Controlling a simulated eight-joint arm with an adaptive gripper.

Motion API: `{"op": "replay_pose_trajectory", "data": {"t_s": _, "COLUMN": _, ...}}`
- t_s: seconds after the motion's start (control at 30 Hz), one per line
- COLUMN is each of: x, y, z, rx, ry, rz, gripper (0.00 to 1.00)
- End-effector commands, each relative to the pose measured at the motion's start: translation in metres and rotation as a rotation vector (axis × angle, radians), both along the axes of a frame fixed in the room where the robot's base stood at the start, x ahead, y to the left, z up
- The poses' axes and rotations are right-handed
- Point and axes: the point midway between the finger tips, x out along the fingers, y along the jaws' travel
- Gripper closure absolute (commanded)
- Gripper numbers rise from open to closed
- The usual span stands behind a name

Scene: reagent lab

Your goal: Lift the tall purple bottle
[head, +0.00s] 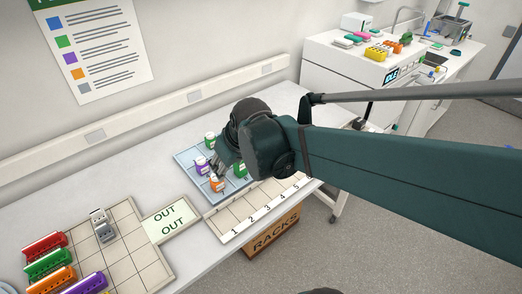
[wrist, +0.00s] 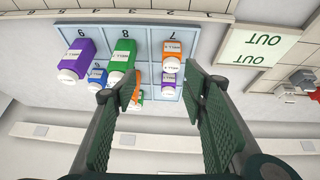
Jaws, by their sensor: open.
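The tall purple bottle (wrist: 76,58), with a white cap and label, is in the wrist view at the upper left, in the compartment marked 9 of the blue tray (wrist: 151,46). It is left of both fingers, outside the gap. In the head view my arm seems to hide it. My gripper (wrist: 165,90) is open and empty over the tray; its fingers also show in the head view (head: 222,168). A smaller purple bottle (head: 202,168) stands at the tray's left side in the head view, behind an orange one (head: 217,184).
A green bottle (wrist: 123,58) and a blue one (wrist: 97,76) stand close to the tall purple bottle. A numbered white rack (head: 250,207) lies in front of the tray, and an OUT card (head: 170,218) to its left. The wall is behind.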

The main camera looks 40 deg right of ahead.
Motion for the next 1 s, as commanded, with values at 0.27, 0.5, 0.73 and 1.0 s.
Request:
{"op": "replay_pose_trajectory", "data": {"t_s": 0.27, "x": 0.017, "y": -0.043, "z": 0.006, "rx": -0.002, "ry": 0.034, "rz": 0.0, "gripper": 0.57}}
{"op": "replay_pose_trajectory", "data": {"t_s": 0.5, "x": 0.027, "y": -0.081, "z": 0.004, "rx": 0.001, "ry": 0.061, "rz": 0.004, "gripper": 0.57}}
{"op": "replay_pose_trajectory", "data": {"t_s": 0.73, "x": 0.033, "y": -0.116, "z": -0.001, "rx": 0.006, "ry": 0.083, "rz": 0.013, "gripper": 0.57}}
{"op": "replay_pose_trajectory", "data": {"t_s": 1.0, "x": 0.034, "y": -0.153, "z": -0.008, "rx": 0.014, "ry": 0.103, "rz": 0.022, "gripper": 0.57}}
